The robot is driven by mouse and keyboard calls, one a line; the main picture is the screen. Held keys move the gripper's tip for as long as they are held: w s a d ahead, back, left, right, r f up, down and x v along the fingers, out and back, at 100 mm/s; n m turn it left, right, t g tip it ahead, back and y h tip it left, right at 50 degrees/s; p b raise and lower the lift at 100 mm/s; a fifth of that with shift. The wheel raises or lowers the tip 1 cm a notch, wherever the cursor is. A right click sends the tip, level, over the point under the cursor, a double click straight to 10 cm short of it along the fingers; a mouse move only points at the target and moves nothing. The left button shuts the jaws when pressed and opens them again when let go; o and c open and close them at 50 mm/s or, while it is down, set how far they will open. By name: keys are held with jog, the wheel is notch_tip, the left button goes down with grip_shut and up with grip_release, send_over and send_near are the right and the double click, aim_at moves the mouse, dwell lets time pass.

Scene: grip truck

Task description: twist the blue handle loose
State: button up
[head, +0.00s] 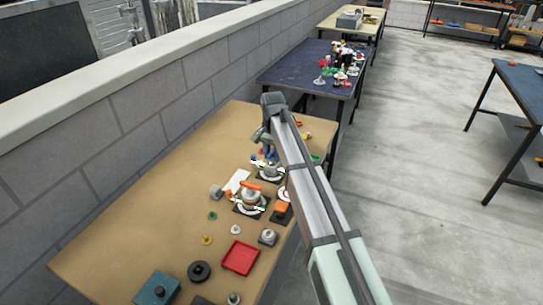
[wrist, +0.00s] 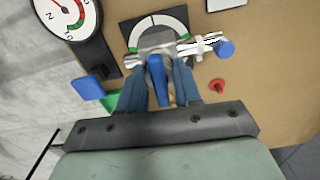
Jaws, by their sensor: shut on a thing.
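The blue handle (wrist: 157,82) is in the middle of the wrist view, between the two blue-grey fingers of my gripper (wrist: 158,88). The fingers are closed around it from both sides. The handle sits on a grey metal valve body (wrist: 155,40) in front of a half-round black and white scale with green ends (wrist: 152,24). In the head view my gripper (head: 267,146) reaches down to the far part of the tan bench (head: 140,215), and the arm hides part of the valve there. The handle's lower end and exact contact with the fingers are partly hidden.
A round gauge (wrist: 68,16) with a red needle stands close by. A blue knob (wrist: 226,48), a red knob (wrist: 217,86) and a blue block (wrist: 87,88) surround the gripper. An orange-handled valve (head: 249,187) and a red tray (head: 240,257) are nearer. The bench's left side is clear.

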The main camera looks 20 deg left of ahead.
aim_at(272, 152)
jog(key=shift+n, duration=2.4)
jog(key=o, duration=0.7)
jog(key=shift+r, duration=0.1)
jog(key=shift+r, duration=3.65)
